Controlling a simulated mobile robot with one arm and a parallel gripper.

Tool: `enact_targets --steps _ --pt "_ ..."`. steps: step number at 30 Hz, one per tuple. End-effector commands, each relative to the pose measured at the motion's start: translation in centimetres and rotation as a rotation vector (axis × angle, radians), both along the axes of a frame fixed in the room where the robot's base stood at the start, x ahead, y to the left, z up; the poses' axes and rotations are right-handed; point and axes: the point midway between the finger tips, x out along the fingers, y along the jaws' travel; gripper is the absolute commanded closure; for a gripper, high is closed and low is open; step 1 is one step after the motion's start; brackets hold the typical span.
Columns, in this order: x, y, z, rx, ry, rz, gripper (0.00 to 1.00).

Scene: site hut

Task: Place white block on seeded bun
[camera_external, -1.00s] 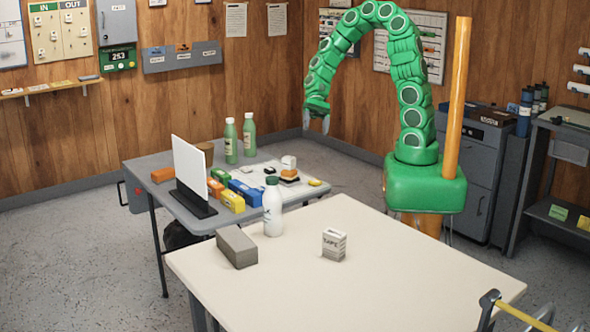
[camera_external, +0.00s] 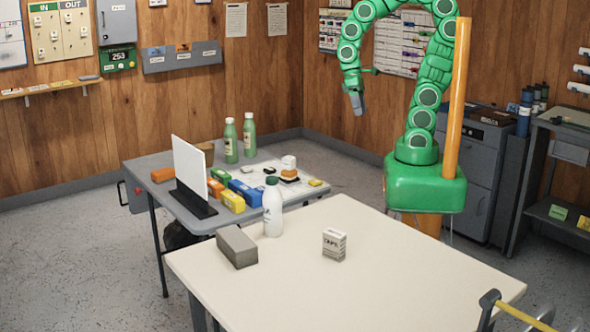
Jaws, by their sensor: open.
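A small white block-like thing (camera_external: 289,162) shows at the right side of the grey table's far part. Just below it in the picture is a small orange-brown thing (camera_external: 289,173), likely the seeded bun, on a dark base. I cannot tell whether the white thing rests on it or stands behind it; seeds are too small to see. My gripper (camera_external: 356,101) hangs in the air, pointing down, to the right of and above these things. It is open and appears empty, apart from everything on the tables.
The grey table (camera_external: 183,218) also holds two green bottles (camera_external: 249,135), a white upright panel (camera_external: 190,166) and several coloured boxes (camera_external: 245,192). The cream table (camera_external: 400,270) in front carries a white bottle (camera_external: 272,208), a grey block (camera_external: 237,246) and a small carton (camera_external: 334,244). An orange post (camera_external: 458,100) stands beside my arm.

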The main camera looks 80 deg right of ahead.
Motion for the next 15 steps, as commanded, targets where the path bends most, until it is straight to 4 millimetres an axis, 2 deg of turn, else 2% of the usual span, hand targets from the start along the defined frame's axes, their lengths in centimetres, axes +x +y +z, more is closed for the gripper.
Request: enact_targets --steps 6,15 --pt "-3.2 -1.4 1.5 -0.107 -0.059 0.13 0.28" --pt "-5.4 -3.2 2.7 -0.195 -0.108 0.215 0.28"
